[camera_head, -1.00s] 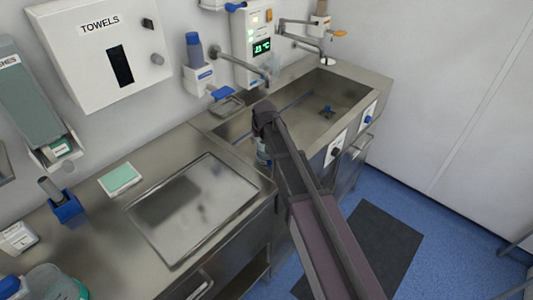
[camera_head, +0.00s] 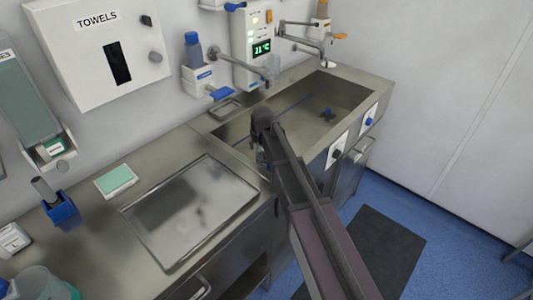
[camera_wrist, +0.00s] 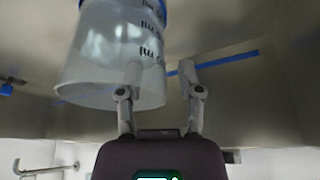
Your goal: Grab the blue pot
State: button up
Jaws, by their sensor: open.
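A small blue pot (camera_head: 62,209) with a grey handle standing in it is on the steel counter at the left in the head view. In the wrist view a clear container (camera_wrist: 105,60) with a blue edge and dark ml markings is close to my gripper (camera_wrist: 160,75). My gripper is open. Its left finger overlaps the container in the picture and its right finger is to the right of it; I cannot tell whether they touch. In the head view my arm hides the gripper and most of what is beside it.
The steel sink (camera_head: 355,91) is behind my arm, with taps above it. A metal tray (camera_head: 208,190) and a green-topped box (camera_head: 116,180) lie on the counter. A towel dispenser (camera_head: 90,75) hangs on the wall. A clear tub (camera_head: 45,284) is at the lower left.

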aim_at(258, 154)
grip_shut()
jog(key=shift+r+p, duration=0.4)
dwell(0.4)
jog(key=shift+r+p, duration=1.5)
jog(key=w+d, duration=1.2)
jog(key=d, duration=0.1)
jog(key=shift+f, duration=0.2)
jog(key=shift+d, duration=0.2)
dwell(0.6)
